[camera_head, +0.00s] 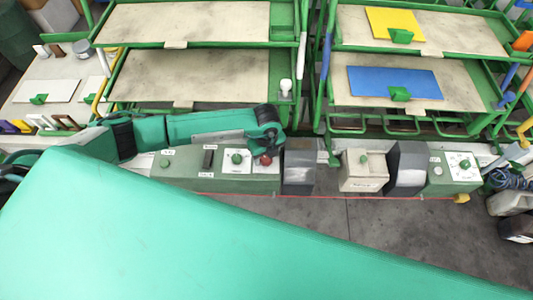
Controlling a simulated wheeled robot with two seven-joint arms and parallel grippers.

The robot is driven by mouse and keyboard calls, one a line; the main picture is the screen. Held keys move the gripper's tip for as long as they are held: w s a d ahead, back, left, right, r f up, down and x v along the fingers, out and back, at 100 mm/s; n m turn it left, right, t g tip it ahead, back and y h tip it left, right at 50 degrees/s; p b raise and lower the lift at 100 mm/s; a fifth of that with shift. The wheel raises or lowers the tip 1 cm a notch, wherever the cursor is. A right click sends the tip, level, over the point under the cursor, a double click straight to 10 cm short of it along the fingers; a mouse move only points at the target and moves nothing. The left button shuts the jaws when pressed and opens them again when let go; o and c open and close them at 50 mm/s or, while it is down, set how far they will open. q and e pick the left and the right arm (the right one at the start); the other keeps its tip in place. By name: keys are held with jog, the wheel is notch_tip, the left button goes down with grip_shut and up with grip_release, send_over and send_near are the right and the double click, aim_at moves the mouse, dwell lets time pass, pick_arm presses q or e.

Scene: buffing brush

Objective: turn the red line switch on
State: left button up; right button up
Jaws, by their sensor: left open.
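A long green control box (215,180) stands below the racks, with small labels and controls on its top. A round red knob (265,160) shows at its right end, next to a white plate with a green knob (237,157). A thin red line (340,197) runs along the front of the machine to a yellow piece (461,198) at the right. I cannot tell which of these the task calls the red line switch. My left gripper (268,147) is open and points down just above the red knob; whether it touches is unclear. My right gripper is not in view.
Grey buffing housings (300,172) and (405,168) flank a beige box (363,171). A second green control box (453,175) is at the right. Green racks (190,46) with boards stand behind. Grey floor shows below right.

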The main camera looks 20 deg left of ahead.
pick_arm(q)
jog(key=shift+f, duration=0.55)
jog(key=c, duration=1)
